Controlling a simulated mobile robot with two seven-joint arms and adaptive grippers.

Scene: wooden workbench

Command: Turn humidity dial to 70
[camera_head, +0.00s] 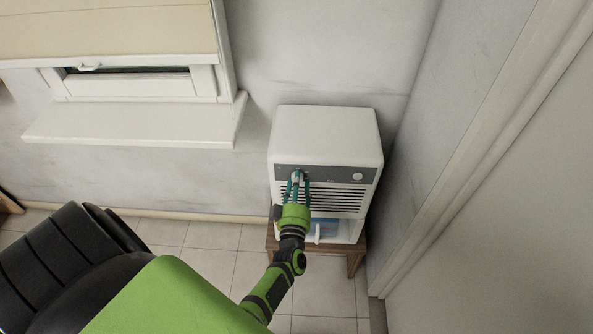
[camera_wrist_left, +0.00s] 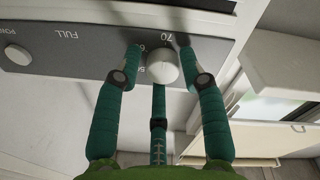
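The humidity dial is a small round white knob (camera_wrist_left: 161,67) on the grey panel (camera_wrist_left: 95,52) of a white dehumidifier (camera_head: 325,140). Numbers are printed around it, and 70 shows beyond it in the left wrist view. My left gripper (camera_head: 298,180), with green arm and teal fingers, reaches the panel from the front. It also shows in the left wrist view (camera_wrist_left: 160,52), with two fingertips on either side of the dial and a third finger below it. Narrow gaps seem to remain around the dial. The dial's pointer is not discernible. My right gripper is not in view.
A second white knob (camera_head: 357,177) is at the panel's right end. Vents and a clear-fronted water tank (camera_head: 327,228) are below. The unit stands on a small wooden table (camera_head: 355,256) near the right wall. A window sill (camera_head: 135,125) juts out at left.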

